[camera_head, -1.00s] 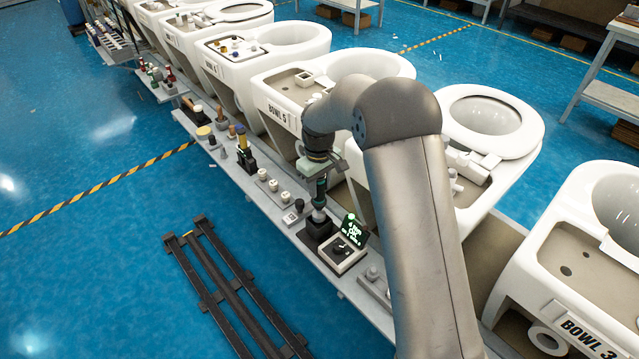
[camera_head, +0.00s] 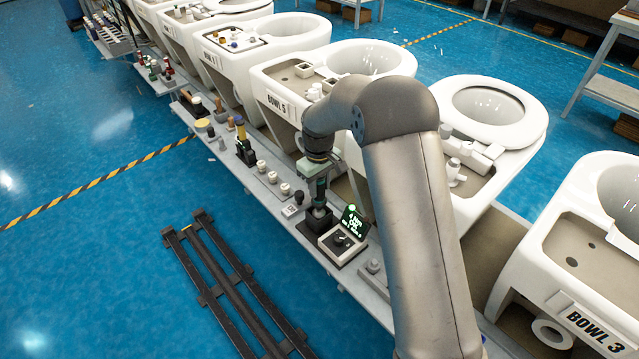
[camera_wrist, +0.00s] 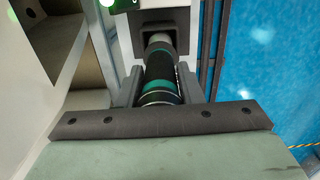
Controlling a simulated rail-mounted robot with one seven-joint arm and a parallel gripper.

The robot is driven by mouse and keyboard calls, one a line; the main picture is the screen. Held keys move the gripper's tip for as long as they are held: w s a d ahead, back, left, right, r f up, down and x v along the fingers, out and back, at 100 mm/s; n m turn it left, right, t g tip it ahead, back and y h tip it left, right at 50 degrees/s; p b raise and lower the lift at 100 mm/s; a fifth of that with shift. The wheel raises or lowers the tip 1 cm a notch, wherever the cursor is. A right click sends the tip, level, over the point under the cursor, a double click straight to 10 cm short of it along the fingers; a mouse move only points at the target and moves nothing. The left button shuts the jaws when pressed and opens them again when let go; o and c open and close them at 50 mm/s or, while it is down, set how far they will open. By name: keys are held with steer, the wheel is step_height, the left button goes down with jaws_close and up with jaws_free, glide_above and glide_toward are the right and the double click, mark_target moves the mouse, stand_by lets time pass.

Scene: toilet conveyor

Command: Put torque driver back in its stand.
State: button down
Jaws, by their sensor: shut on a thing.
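The torque driver (camera_head: 320,190) is dark with a green band and stands about upright under my gripper (camera_head: 315,175). Its black and green body also shows in the wrist view (camera_wrist: 161,75), between the two fingers of my gripper (camera_wrist: 160,92), which are shut on it. The driver's lower end meets the dark block-like stand (camera_head: 313,222) on the bench shelf. In the wrist view its far end sits in the grey, square-mouthed stand (camera_wrist: 160,22). How deep it sits is hidden.
A small controller with a lit green screen (camera_head: 354,220) stands right beside the stand. Several small parts and a yellow-and-black tool (camera_head: 244,148) line the narrow shelf to the left. White toilet bowls (camera_head: 365,62) stand behind. Dark rails (camera_head: 225,285) lie on the blue floor in front.

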steer(key=shift+f+b, duration=0.75)
steer(key=shift+f, duration=0.55)
steer(key=c, duration=0.9)
jaws_free()
step_height(320, 180, up, 17)
steer(key=shift+w+a+r, duration=0.1)
steer(key=shift+w+r, duration=0.05)
steer(key=shift+r, duration=0.05)
steer(key=s+d+r+m+p, duration=0.1)
steer(key=s+d+r+m, duration=0.1)
steer(key=s+d, duration=0.55)
steer(key=s+d+r+m+p, duration=0.1)
steer(key=s+d+r+m, duration=0.25)
steer(key=s, duration=0.65)
steer(key=s+d+f+m, duration=0.1)
steer(key=s, duration=0.4)
steer(key=s+d+f+m+p, duration=0.1)
steer(key=s+d+f, duration=0.1)
steer(key=s, duration=0.4)
steer(key=s+d+f+m, duration=0.1)
steer(key=s+d, duration=0.1)
steer(key=s, duration=0.3)
steer(key=shift+s+f+t, duration=0.2)
steer(key=shift+f+t, duration=0.1)
steer(key=shift+f, duration=0.05)
